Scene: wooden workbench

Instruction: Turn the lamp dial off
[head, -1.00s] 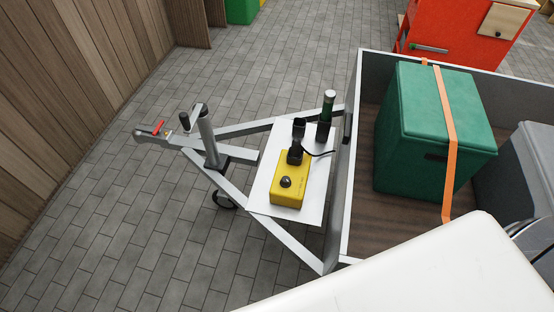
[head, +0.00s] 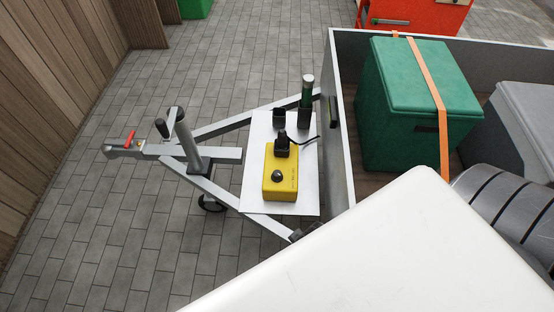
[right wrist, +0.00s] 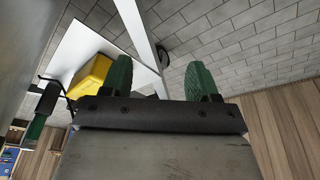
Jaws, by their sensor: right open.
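A yellow box (head: 280,185) with a black round dial (head: 277,176) on its top sits on a white plate (head: 258,135) on the trailer's drawbar. A black plug-like part (head: 283,146) stands at the box's far end. Behind it a green lamp-like cylinder (head: 307,92) stands upright in a black holder. In the right wrist view my right gripper (right wrist: 160,80) is open and empty, its two green fingers apart. The yellow box (right wrist: 90,75) shows left of the fingers, apart from them; its dial is not visible there. My left gripper is not in view.
The trailer's grey wall (head: 342,120) rises right of the plate. A green strapped cool box (head: 395,110) stands in the trailer bed. The grey drawbar (head: 215,125) and jack post (head: 187,140) lie left. My white arm covers the lower right.

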